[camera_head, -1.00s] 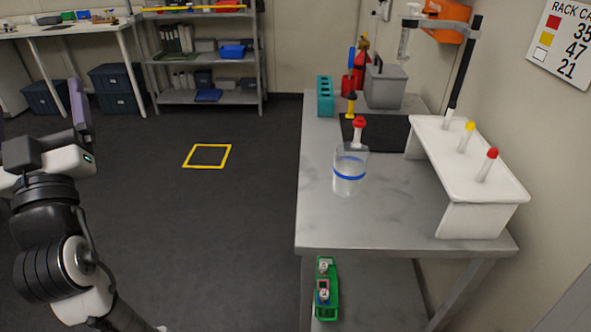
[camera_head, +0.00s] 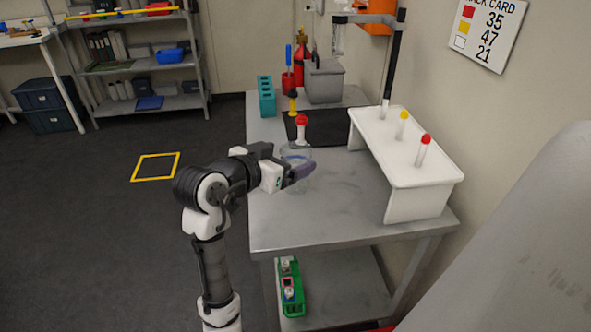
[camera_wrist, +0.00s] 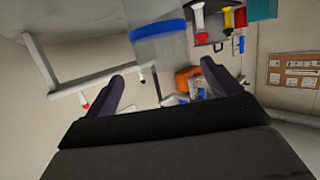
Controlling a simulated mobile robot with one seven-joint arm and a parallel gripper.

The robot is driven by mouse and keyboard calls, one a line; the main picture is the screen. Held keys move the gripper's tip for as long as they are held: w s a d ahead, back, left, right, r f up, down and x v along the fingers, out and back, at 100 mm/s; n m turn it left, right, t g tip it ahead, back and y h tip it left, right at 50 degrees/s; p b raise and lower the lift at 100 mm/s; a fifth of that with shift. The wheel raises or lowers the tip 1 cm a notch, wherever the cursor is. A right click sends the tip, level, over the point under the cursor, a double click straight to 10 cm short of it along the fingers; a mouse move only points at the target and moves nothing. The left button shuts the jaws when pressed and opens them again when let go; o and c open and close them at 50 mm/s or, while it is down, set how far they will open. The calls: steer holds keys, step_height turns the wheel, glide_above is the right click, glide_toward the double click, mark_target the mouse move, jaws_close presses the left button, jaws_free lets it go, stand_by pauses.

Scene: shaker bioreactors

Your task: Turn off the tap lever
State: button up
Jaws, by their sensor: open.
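I cannot make out a tap lever in either view. A clear vessel (camera_head: 338,40) hangs from a clamp on a black stand (camera_head: 394,65) at the back of the metal table; any tap on it is too small to tell. My gripper (camera_head: 302,172) is over the table's left part, in front of a clear beaker (camera_head: 296,151) and partly hiding it. The wrist view shows my gripper (camera_wrist: 165,85) open with nothing between its dark fingers. The beaker with its blue band (camera_wrist: 158,30) lies ahead of the fingers there.
A white rack (camera_head: 420,165) with red- and yellow-capped tubes stands on the table's right. A red-capped tube (camera_head: 301,128), teal rack (camera_head: 266,97) and grey box (camera_head: 324,82) stand behind the beaker. The table's front surface (camera_head: 330,220) is clear.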

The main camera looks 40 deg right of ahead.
mark_target(305, 148)
steer(key=shift+w+p+x, duration=0.15)
steer(key=shift+p+x, duration=0.35)
steer(key=shift+x, duration=1.2)
steer(key=shift+w+p+x, duration=0.2)
steer(key=shift+p+x, duration=0.25)
steer(key=shift+x, duration=1.25)
steer(key=c, duration=1.5)
steer(key=shift+r, duration=0.15)
step_height(305, 148, up, 20)
steer(key=b, duration=0.1)
steer(key=shift+b, duration=0.4)
steer(key=shift+a, duration=0.15)
